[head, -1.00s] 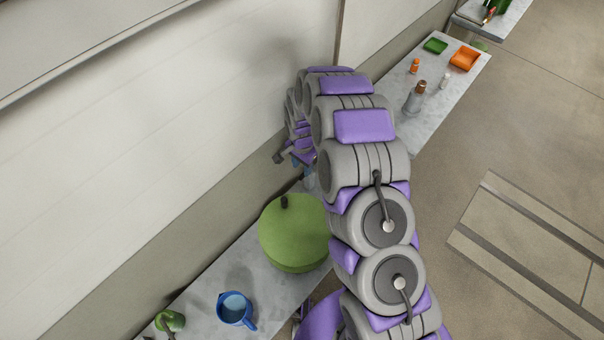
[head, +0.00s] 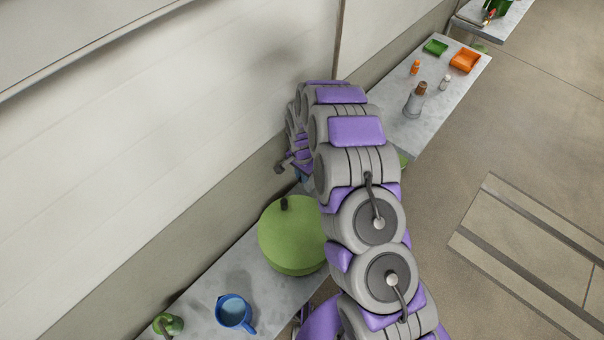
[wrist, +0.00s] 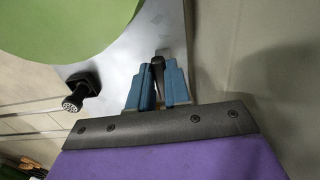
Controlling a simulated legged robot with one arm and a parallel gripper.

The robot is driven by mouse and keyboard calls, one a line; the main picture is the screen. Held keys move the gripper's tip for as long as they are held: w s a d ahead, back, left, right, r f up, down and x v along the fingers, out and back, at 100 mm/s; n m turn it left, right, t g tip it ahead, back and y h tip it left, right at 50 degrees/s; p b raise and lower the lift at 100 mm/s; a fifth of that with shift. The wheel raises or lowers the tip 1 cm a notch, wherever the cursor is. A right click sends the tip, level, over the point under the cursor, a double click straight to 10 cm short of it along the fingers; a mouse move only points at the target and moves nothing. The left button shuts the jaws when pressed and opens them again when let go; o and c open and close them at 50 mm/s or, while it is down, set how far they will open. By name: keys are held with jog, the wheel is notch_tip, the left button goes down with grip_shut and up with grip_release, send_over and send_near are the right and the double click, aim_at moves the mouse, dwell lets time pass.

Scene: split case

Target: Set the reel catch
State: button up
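A round green case (head: 290,240) sits on the grey stone shelf along the wall, with a dark knob (head: 284,203) near its edge. It fills the upper left of the wrist view (wrist: 60,25). My gripper (wrist: 159,85) has blue fingers close together, with a slim dark lever-like piece (wrist: 157,68) in the narrow gap between them. I cannot tell whether the fingers press on it or only stand around it. A black part with a perforated round end (wrist: 72,103) shows left of the fingers.
A blue mug (head: 234,312) and a green pepper-like object (head: 168,324) stand nearer on the shelf. A second shelf at upper right holds a grey bottle (head: 415,102), small bottles, a green tray (head: 436,47) and an orange tray (head: 464,61). The wall runs close along the left.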

grip_shut()
jog(key=shift+d+r, duration=0.1)
jog(key=shift+w+d+n+p, duration=0.15)
jog(key=shift+d+n+p, duration=0.6)
jog(key=shift+n, duration=2.25)
jog(key=shift+w+d+n+p, duration=0.2)
jog(key=shift+d+n+p, duration=0.55)
jog(key=shift+n, duration=2.25)
jog(key=shift+w+d+n+p, duration=0.25)
jog(key=shift+d+n, duration=0.85)
jog(key=shift+n, duration=1.9)
jog(key=o, duration=0.6)
grip_release()
jog(key=shift+s, duration=0.15)
